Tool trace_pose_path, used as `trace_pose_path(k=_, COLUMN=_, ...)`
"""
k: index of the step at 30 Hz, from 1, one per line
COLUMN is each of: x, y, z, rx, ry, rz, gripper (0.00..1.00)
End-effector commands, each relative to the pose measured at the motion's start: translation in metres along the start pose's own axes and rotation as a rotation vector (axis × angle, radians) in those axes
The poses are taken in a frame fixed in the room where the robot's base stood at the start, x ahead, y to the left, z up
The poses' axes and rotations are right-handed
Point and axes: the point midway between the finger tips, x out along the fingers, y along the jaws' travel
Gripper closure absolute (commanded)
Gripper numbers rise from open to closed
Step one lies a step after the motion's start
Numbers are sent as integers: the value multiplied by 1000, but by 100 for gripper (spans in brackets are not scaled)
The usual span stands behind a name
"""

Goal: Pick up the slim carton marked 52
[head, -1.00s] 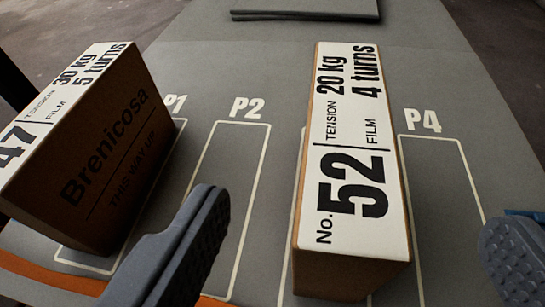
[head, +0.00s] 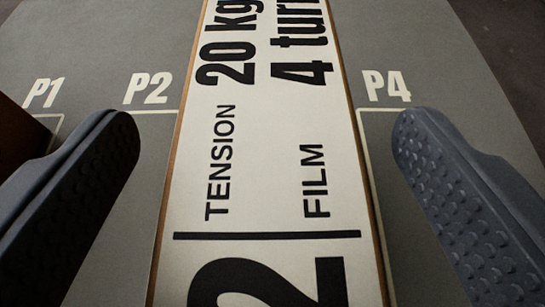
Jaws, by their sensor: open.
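The slim carton (head: 268,170) runs up the middle of the head view. Its white label reads 20 kg tension, 4 turns film, and the top of a large 2 shows at the lower edge. Its near and far ends are out of frame. My gripper (head: 265,140) is open, with one dark ridged finger on each side of the carton. Grey surface shows between each finger and the carton, so neither seems to touch it. Whether the fingertips are below the carton's top cannot be told.
The carton stands on a grey surface (head: 120,160) with white outlined bays marked P1, P2 and P4. A brown carton (head: 18,138) is partly visible at the left edge, close to the left finger. The P2 and P4 bays look empty where visible.

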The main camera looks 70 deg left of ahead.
Motion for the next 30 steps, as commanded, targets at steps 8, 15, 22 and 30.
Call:
trace_pose_path(k=8, x=13, y=0, z=-1, rx=-1, ry=1, rz=0, gripper=20)
trace_pose_path(k=15, x=12, y=0, z=-2, rx=-1, ry=2, rz=-1, gripper=48)
trace_pose_path(k=22, x=12, y=-1, z=-1, rx=-1, ry=1, rz=-1, gripper=100)
trace_pose_path(k=30, x=12, y=0, z=-2, rx=-1, ry=2, rz=-1, gripper=100)
